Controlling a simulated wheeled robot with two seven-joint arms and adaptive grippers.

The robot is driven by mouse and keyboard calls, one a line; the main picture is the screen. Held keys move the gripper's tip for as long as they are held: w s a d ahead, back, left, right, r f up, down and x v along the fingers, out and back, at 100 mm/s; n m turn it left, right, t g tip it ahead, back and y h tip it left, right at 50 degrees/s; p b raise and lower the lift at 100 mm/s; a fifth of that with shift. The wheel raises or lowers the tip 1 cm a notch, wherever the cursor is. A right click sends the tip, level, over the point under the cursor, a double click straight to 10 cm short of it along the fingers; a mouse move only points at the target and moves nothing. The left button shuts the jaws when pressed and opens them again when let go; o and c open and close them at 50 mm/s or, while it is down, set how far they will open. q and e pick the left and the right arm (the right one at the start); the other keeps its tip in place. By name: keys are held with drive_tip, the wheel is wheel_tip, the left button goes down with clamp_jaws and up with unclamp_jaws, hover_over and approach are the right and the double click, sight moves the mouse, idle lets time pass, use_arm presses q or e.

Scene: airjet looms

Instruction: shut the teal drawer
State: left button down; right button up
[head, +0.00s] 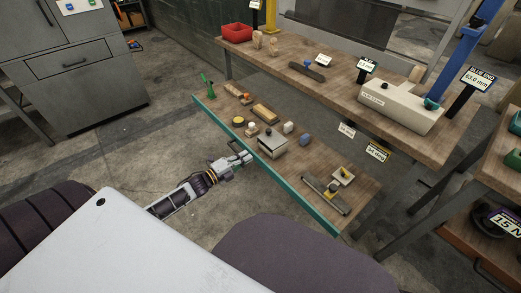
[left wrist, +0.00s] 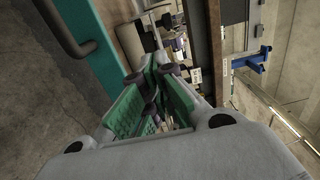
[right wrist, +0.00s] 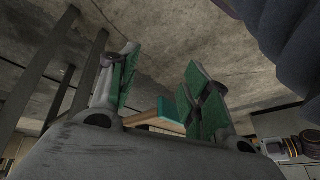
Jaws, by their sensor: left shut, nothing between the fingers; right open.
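The teal drawer (head: 300,200) is pulled well out from under the wooden workbench, with its teal front facing my side. Its wooden bottom holds small parts in the open. My left gripper (head: 246,158) is shut and empty, close to the middle of the front by the dark handle. In the left wrist view the handle (left wrist: 70,32) and the teal front (left wrist: 97,45) lie beside the fingers (left wrist: 160,72); I cannot tell whether they touch. My right gripper (right wrist: 158,85) is open and empty. Beyond its fingers a teal-edged corner (right wrist: 172,110) shows in the right wrist view.
The workbench top (head: 285,50) above the drawer carries a red bin (head: 236,32), a white block-like device (head: 400,105) and labels. A grey cabinet (head: 75,70) stands at the left. Another bench (head: 495,160) is at the right. Floor left of the drawer is clear.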

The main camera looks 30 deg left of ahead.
use_arm(q)
drive_tip(key=w, duration=0.2)
drive_tip(key=b, duration=0.3)
hover_over(261, 157)
drive_tip(key=shift+s, duration=0.15)
use_arm(e)
wheel_tip(261, 157, down, 7)
drive_tip(key=a+t, duration=0.1)
drive_tip(key=shift+a+m+y, duration=0.3)
drive_tip(key=shift+y, duration=0.1)
drive_tip(key=shift+w+r, duration=0.2)
drive_tip(key=shift+r, duration=0.05)
